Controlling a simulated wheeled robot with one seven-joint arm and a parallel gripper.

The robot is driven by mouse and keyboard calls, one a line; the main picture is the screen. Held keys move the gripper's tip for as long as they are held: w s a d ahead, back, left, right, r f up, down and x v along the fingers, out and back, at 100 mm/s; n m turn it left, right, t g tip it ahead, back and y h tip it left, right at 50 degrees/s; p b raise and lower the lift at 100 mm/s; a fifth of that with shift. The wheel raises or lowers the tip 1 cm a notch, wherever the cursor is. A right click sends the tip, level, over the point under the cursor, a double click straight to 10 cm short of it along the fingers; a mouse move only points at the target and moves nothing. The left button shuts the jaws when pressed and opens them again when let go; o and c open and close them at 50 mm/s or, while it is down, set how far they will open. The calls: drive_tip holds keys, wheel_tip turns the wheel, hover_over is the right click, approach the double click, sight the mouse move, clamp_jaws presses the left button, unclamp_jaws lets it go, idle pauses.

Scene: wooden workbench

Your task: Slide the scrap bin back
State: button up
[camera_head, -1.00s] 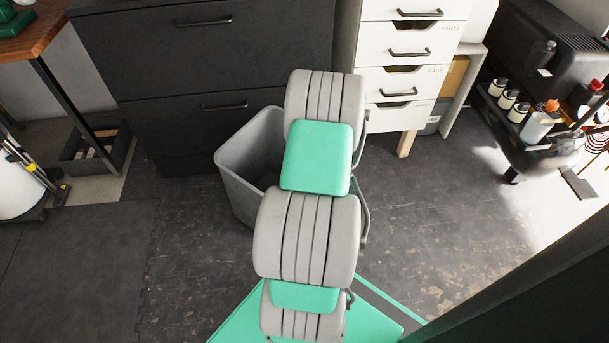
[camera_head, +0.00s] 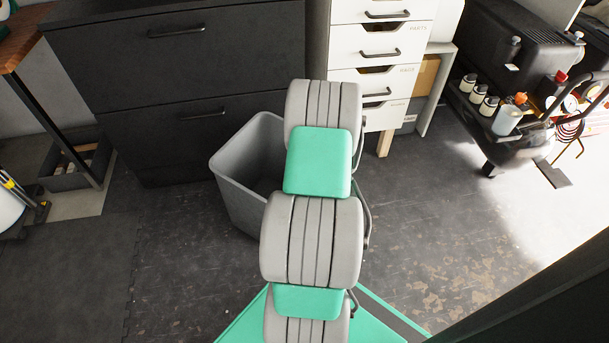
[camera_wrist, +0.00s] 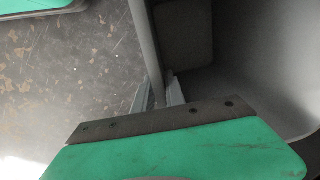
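The grey scrap bin (camera_head: 232,191) stands on the floor in front of the dark cabinet, left of my arm, its right side hidden by the arm. In the wrist view the bin's inside (camera_wrist: 262,65) fills the right, and its wall runs down between my fingers. My gripper (camera_wrist: 158,95) straddles this wall, one finger inside the bin and one outside, and appears closed on it. In the head view the gripper is hidden behind my arm links.
A dark drawer cabinet (camera_head: 185,75) stands behind the bin. A white drawer unit (camera_head: 380,57) stands to its right, then a black compressor (camera_head: 510,60) with bottles. A workbench leg (camera_head: 55,130) and low tray (camera_head: 78,165) are at left. The floor (camera_head: 440,225) right of my arm is clear.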

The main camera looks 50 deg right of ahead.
drive_tip(key=shift+o, duration=1.4)
drive_tip(key=shift+s+f, duration=0.1)
drive_tip(key=p+v, duration=0.3)
drive_tip(key=v, duration=0.5)
